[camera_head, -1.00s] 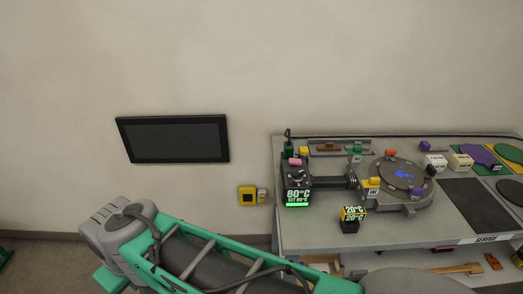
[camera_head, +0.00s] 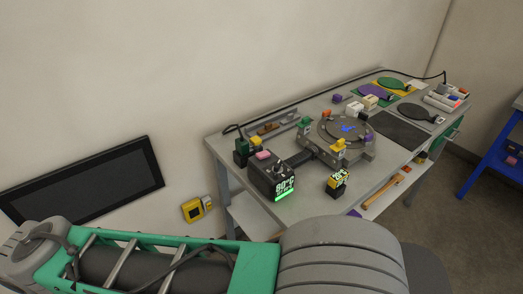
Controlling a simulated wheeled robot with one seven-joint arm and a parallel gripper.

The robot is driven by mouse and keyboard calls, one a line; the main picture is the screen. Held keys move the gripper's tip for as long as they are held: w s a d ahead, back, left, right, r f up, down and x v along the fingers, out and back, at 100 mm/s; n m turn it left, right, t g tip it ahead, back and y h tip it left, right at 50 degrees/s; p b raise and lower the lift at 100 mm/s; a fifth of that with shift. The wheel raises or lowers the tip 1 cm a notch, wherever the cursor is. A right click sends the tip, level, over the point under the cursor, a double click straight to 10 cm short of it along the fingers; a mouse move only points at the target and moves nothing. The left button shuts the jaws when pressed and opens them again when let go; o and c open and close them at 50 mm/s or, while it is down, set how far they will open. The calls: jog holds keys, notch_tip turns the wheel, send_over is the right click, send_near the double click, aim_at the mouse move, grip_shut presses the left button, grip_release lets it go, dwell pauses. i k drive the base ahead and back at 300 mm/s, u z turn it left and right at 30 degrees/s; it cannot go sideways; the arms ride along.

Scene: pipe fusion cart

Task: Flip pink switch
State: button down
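A small pink piece (camera_head: 263,155), which looks like the pink switch, sits on top of the dark control box (camera_head: 268,175) at the near left of the cart. The box has a lit display with green digits and a green bar. The pink piece is too small to tell which way it is tipped. My gripper is outside the view. Only my green and grey arm links show along the bottom, in front of the cart and apart from the switch.
Paddles and mats lie at the far end. A dark wall screen (camera_head: 85,180) and yellow wall box (camera_head: 193,210) are left. A blue frame (camera_head: 495,155) stands right.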

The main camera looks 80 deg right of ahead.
aim_at(263, 155)
jog(key=z, duration=0.85)
jog(key=i, duration=0.95)
jog(key=z, duration=0.8)
